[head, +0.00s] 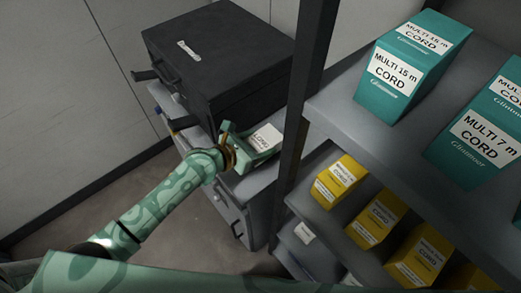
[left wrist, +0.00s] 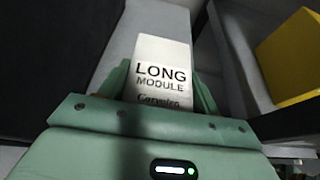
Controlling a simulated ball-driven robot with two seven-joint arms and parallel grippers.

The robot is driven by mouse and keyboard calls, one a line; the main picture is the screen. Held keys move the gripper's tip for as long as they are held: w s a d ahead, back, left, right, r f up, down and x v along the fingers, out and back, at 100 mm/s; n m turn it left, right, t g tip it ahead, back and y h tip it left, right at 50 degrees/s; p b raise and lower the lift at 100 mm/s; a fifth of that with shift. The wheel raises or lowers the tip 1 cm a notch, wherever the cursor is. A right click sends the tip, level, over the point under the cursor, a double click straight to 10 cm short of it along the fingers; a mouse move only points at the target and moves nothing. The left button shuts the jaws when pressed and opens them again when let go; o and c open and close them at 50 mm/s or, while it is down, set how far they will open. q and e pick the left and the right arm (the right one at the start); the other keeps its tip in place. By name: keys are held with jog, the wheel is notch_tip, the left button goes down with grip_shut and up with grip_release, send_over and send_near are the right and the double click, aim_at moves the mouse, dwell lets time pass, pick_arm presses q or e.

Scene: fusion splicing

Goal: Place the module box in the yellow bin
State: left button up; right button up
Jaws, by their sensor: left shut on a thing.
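The module box (head: 266,136) is white with dark lettering; in the left wrist view its face reads "LONG MODULE" (left wrist: 163,72). My left gripper (head: 252,146) is shut on it, with one green finger on each side of the box in the left wrist view. In the head view the gripper and box are over the grey cabinet, between the black case and the shelf post. I cannot make out a yellow bin in the head view. My right gripper is not in view.
A black case (head: 225,55) stands on the grey cabinet (head: 232,205). A dark shelf post (head: 302,105) rises just right of the gripper. Teal cord boxes (head: 408,70) fill the upper shelf, yellow cord boxes (head: 338,180) the lower one. A yellow object (left wrist: 292,55) shows right in the left wrist view.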

pick_arm(q)
notch_tip(320, 180, down, 4)
jog(key=shift+r+b, duration=0.15)
jog(key=shift+b, duration=0.95)
jog(key=shift+r, duration=0.2)
jog(key=shift+s+f, duration=0.1)
jog(key=shift+f, duration=0.1)
jog(key=o, duration=0.9)
jog(key=shift+o, duration=0.5)
